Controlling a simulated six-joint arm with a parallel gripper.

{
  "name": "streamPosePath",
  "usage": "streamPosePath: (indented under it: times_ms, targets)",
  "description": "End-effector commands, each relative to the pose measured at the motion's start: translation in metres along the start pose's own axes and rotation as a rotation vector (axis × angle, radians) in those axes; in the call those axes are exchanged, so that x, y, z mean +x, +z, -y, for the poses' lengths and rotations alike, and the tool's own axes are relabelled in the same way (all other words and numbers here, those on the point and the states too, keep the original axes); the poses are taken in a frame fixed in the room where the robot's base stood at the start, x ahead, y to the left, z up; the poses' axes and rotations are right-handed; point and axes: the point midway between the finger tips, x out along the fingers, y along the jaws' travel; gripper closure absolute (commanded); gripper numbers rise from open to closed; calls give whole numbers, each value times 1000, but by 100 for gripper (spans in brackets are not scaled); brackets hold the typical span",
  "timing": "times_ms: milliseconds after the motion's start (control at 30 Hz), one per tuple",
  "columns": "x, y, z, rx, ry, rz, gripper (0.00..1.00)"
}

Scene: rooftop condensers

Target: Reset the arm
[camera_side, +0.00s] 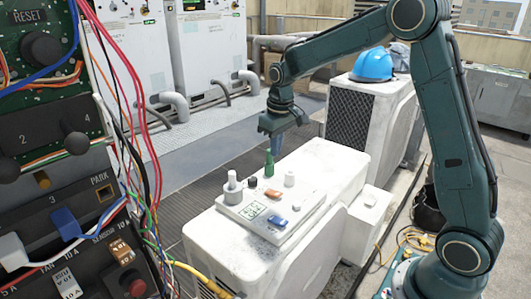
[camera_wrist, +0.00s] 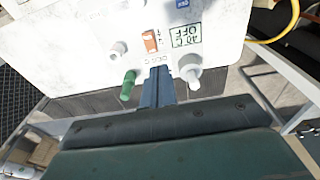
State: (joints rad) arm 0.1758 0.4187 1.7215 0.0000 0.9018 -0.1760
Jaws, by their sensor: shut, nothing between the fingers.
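My gripper (camera_side: 271,136) hangs from the arm just above the far edge of a white control plate (camera_side: 300,205) on a white condenser unit. Its fingers are shut with nothing between them. In the wrist view the closed fingers (camera_wrist: 158,72) sit between a green peg (camera_wrist: 128,85) and a pale grey-white peg (camera_wrist: 188,68). The green peg (camera_side: 269,163) stands upright just below the fingers in the side view, and I cannot tell the exact gap. The plate also bears a white knob (camera_side: 290,180), an orange switch (camera_side: 272,194) and a blue switch (camera_side: 277,221).
An electrical panel (camera_side: 45,150) with loose wires fills the left foreground. A second condenser (camera_side: 370,110) behind carries a blue hard hat (camera_side: 374,64). White cabinets with pipes (camera_side: 205,55) stand at the back. Cables (camera_side: 415,238) lie on the ground at right.

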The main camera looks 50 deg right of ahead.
Motion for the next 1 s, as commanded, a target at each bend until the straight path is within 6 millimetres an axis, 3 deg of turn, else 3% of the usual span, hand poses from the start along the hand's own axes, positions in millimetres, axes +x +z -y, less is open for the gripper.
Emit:
streamPosePath:
  times_ms: [200,500,1000]
  targets:
    - [-49,32,18,-1,7,-61,100]
    - [-97,84,39,0,10,-138,100]
    - [-140,183,66,1,4,-269,100]
